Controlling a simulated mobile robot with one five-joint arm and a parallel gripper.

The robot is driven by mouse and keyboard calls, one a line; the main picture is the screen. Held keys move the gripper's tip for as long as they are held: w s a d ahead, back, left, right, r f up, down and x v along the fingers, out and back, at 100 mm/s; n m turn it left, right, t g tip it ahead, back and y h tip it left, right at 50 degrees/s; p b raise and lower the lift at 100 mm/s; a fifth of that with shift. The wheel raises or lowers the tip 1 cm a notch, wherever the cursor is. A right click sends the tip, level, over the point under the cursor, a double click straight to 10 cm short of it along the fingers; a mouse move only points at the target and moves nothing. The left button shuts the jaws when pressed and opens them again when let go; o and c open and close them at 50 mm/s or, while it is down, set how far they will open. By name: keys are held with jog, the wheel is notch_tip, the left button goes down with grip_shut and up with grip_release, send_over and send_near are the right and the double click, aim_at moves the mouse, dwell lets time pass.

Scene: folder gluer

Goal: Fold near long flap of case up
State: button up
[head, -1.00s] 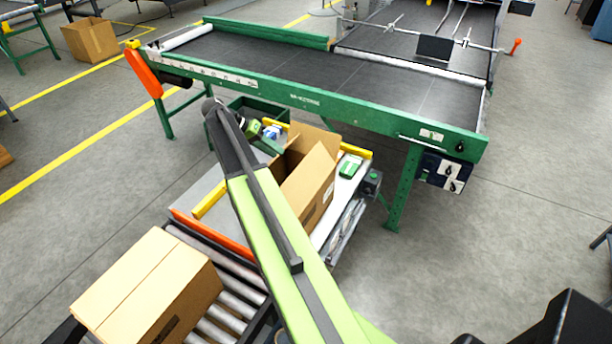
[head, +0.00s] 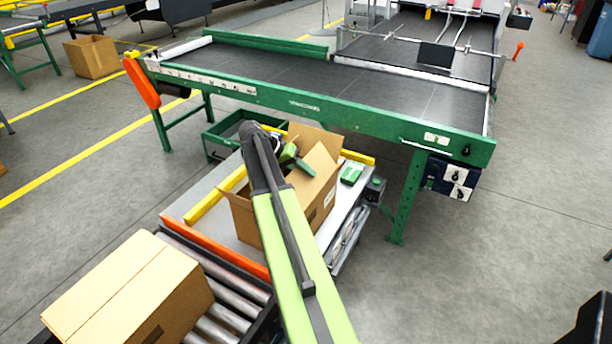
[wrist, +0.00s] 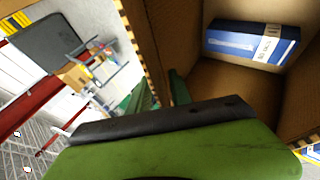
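The open cardboard case (head: 314,205) stands on the packing table, with flaps sticking up at its back and right and one leaning out at its left. My gripper (head: 297,160) is over the case opening, among the raised flaps, in the head view. My arm hides the middle of the case and much of its near side. In the wrist view, the case's brown inner walls (wrist: 215,88) surround a blue and white box (wrist: 252,42) lying inside. A green gripper part with a dark edge (wrist: 165,120) crosses the bottom of that view. The gap between the fingers cannot be made out.
A closed carton (head: 125,290) sits on the rollers at the front left. A green-framed belt conveyor (head: 330,85) runs behind the packing table. A yellow rail (head: 205,205) borders the table, and a small green item (head: 352,174) lies right of the case.

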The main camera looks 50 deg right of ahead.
grip_shut()
dwell(1.3)
